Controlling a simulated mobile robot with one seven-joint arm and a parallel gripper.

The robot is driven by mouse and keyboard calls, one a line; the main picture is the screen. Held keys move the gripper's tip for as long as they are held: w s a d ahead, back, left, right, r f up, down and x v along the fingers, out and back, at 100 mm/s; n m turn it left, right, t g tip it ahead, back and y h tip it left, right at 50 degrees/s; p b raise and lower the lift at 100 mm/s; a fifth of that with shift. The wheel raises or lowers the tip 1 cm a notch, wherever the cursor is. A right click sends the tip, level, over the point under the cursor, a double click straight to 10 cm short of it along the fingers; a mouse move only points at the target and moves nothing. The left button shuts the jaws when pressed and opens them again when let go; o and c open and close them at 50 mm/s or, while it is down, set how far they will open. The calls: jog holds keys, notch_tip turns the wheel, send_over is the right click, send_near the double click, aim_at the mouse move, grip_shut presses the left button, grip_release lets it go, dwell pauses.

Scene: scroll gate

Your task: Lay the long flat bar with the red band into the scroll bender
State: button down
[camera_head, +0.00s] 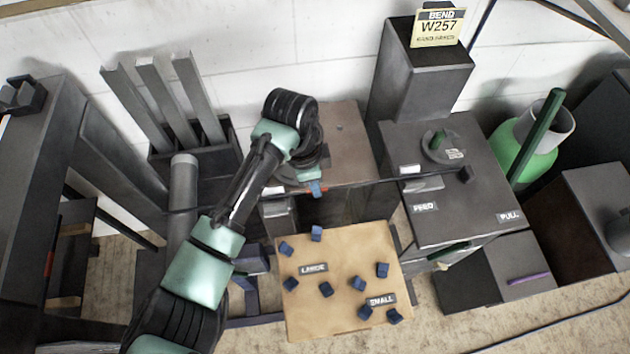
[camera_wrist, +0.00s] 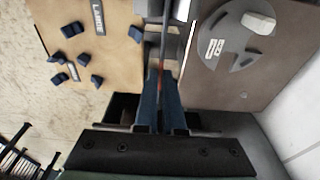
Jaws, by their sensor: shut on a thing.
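My gripper (camera_head: 316,188) is shut on the long flat bar (camera_head: 365,183); in the wrist view its blue fingers (camera_wrist: 160,98) close on both sides of the bar near the red band (camera_wrist: 161,66). The bar is thin and dark and runs level to the right from the fingers, over the gap between the benches, to the scroll bender (camera_head: 455,215). Its right part passes along the light guide blocks (camera_head: 421,180) by the FEED label, towards a small dark block (camera_head: 466,175). I cannot tell whether it rests between the guides or just above them.
A brown-topped bench (camera_head: 347,140) is under my arm. A tan board (camera_head: 340,240) with LARGE and SMALL labels holds several blue blocks. A rack with upright grey bars (camera_head: 160,95) is at left. A green post (camera_head: 537,135) and green vessel (camera_head: 525,160) stand at right.

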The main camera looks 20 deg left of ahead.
jog(key=shift+f, duration=0.3)
dwell(0.4)
jog(key=c, duration=0.9)
grip_release()
jog(key=shift+c, duration=0.2)
notch_tip(320, 180, up, 13)
jog(key=s+a, duration=0.1)
jog(key=shift+a+b, duration=0.3)
jog(key=shift+b, duration=0.05)
